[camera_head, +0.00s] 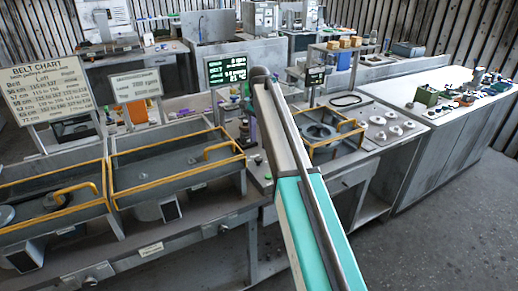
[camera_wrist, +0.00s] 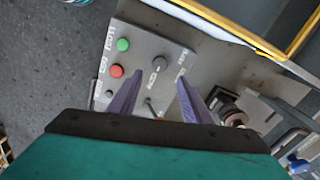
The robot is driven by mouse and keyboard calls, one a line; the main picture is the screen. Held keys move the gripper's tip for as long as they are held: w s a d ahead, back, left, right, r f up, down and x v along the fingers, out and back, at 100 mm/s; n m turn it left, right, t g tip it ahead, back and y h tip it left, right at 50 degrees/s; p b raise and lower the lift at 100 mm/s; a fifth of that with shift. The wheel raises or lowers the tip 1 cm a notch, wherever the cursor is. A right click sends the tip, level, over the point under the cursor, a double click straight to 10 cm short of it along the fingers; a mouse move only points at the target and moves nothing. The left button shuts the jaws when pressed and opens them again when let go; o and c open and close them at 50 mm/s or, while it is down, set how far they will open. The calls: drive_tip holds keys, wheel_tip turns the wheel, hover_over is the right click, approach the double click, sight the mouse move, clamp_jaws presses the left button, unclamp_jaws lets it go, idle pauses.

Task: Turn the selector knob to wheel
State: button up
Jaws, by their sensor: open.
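In the wrist view, a grey control panel (camera_wrist: 140,65) carries a round grey knob (camera_wrist: 158,63), which looks like the selector knob. A green button (camera_wrist: 123,44), a red button (camera_wrist: 116,70) and a small dark knob (camera_wrist: 109,93) sit to its left. A short metal lever (camera_wrist: 150,106) shows lower down. White labels lie beside the controls, too small and tilted to read. My gripper (camera_wrist: 159,77) is open, its two purple fingers either side of the view of the grey knob. Nothing is between them; whether they touch the knob cannot be told. In the head view my arm hides much of this area.
A yellow-railed frame (camera_head: 335,130) stands right of my arm, and larger yellow-railed bins (camera_head: 175,165) stand left. In the wrist view, a yellow rail (camera_wrist: 255,40) and a dark cylindrical fitting (camera_wrist: 228,108) lie right of the fingers. Open floor (camera_head: 440,230) is at the right.

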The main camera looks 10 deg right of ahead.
wheel_tip(320, 180, up, 6)
drive_tip(key=b, duration=0.1)
drive_tip(key=shift+r, duration=0.15)
idle(0.5)
